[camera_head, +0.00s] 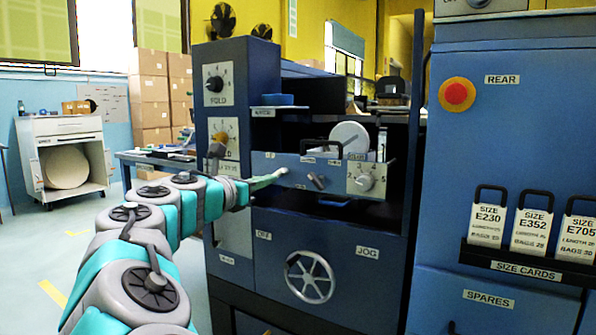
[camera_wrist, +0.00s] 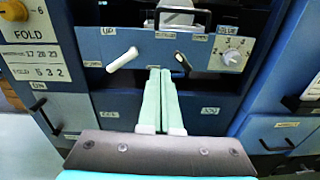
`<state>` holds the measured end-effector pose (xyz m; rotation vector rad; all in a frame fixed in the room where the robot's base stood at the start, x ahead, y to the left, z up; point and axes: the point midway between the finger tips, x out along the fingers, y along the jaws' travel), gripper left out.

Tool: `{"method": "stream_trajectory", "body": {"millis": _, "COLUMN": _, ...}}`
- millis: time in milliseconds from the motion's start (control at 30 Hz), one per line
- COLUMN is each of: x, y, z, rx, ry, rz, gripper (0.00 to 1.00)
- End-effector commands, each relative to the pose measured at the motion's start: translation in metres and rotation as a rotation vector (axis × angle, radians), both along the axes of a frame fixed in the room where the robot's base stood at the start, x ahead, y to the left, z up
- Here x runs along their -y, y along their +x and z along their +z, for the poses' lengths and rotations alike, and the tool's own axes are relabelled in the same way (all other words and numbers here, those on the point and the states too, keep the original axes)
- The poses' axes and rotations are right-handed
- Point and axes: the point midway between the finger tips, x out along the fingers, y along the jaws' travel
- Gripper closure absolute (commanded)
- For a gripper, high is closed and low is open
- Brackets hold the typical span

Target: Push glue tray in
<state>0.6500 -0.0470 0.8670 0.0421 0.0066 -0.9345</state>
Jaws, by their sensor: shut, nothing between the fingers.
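The glue tray appears to be the blue-fronted unit (camera_head: 325,170) in the middle of the machine, with a black handle on top, small levers and a dial; its label is too small to read. It seems to stand forward of the dark bay around it. Its front also shows in the wrist view (camera_wrist: 130,46). My gripper (camera_head: 282,171) is shut and empty, its pale green fingers pointing at the front's left part in the head view. In the wrist view the fingertips (camera_wrist: 160,70) lie at the front's lower edge, between two levers. I cannot tell whether they touch it.
A white roll (camera_head: 349,137) sits behind the tray front. Below are a handwheel (camera_head: 309,277) and a JOG label. A FOLD dial panel (camera_head: 214,84) stands left. A blue cabinet with a red button (camera_head: 457,94) and size cards (camera_head: 531,232) stands close right.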

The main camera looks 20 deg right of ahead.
Motion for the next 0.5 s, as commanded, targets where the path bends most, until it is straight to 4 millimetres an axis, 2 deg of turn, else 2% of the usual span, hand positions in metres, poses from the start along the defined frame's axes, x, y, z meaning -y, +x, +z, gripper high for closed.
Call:
{"method": "stream_trajectory", "body": {"millis": 67, "x": -0.008, "y": 0.008, "z": 0.004, "rx": -0.009, "ry": -0.032, "rz": 0.021, "gripper": 1.0}}
{"method": "stream_trajectory", "body": {"millis": 167, "x": -0.006, "y": 0.014, "z": 0.005, "rx": -0.013, "ry": -0.045, "rz": 0.028, "gripper": 1.0}}
{"method": "stream_trajectory", "body": {"millis": 500, "x": 0.042, "y": 0.05, "z": 0.003, "rx": -0.013, "ry": -0.039, "rz": 0.027, "gripper": 1.0}}
